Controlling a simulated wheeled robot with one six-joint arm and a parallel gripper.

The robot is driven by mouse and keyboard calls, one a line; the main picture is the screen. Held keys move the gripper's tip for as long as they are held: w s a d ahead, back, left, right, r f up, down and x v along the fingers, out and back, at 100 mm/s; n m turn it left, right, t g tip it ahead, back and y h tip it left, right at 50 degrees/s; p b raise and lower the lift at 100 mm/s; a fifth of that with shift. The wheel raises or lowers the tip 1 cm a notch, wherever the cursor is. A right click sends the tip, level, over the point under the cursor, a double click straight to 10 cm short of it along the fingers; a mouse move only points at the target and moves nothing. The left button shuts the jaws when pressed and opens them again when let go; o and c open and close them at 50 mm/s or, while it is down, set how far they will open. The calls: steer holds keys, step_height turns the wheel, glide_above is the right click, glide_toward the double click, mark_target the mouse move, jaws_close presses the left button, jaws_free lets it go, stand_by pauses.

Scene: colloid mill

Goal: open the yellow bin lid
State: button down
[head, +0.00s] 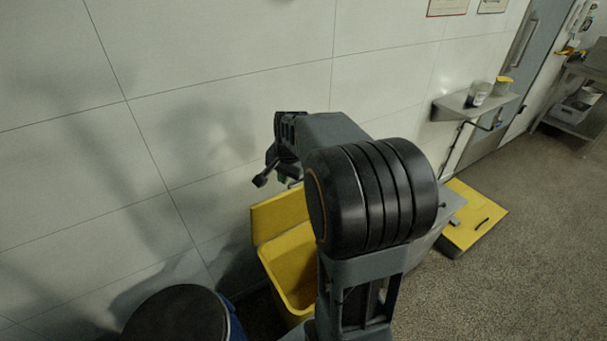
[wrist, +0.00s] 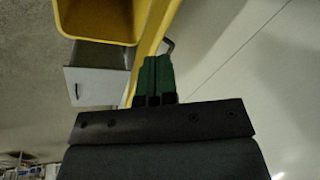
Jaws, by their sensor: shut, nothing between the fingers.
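The yellow bin (head: 290,262) stands by the wall, partly hidden behind my arm in the head view. Its lid (head: 278,214) stands raised at the bin's wall side, and the inside of the bin shows. In the wrist view the bin (wrist: 65,22) is at the top left, with the yellow lid (wrist: 152,40) seen nearly edge-on beside it. My gripper (wrist: 153,60) is shut and empty, its green fingers together close to the lid's edge. I cannot tell whether they touch it. In the head view the gripper is mostly hidden by my arm, above the lid.
A blue drum (head: 235,325) with a dark top (head: 178,318) stands at the front left. A grey cabinet (wrist: 98,88) is beside the bin. A yellow panel with a black handle (head: 474,214) is to the right. A wall shelf (head: 458,106) holds jars. Open floor lies at right.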

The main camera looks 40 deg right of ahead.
steer(key=w+d+f+m, duration=0.1)
steer(key=d+m, duration=0.1)
steer(key=d, duration=0.2)
steer(key=w+d+f+m+p, duration=0.1)
steer(key=w+d+m, duration=0.1)
steer(key=d, duration=0.2)
steer(key=w+d+f+m, duration=0.1)
steer(key=d+m, duration=0.1)
steer(key=d, duration=0.1)
steer(key=shift+w+d+f+m, duration=0.2)
steer(key=shift+w+d+m, duration=0.1)
steer(key=shift+d, duration=0.1)
steer(key=p+x, duration=0.1)
steer(key=x, duration=0.8)
steer(key=shift+w+f, duration=0.1)
steer(key=shift+f, duration=0.15)
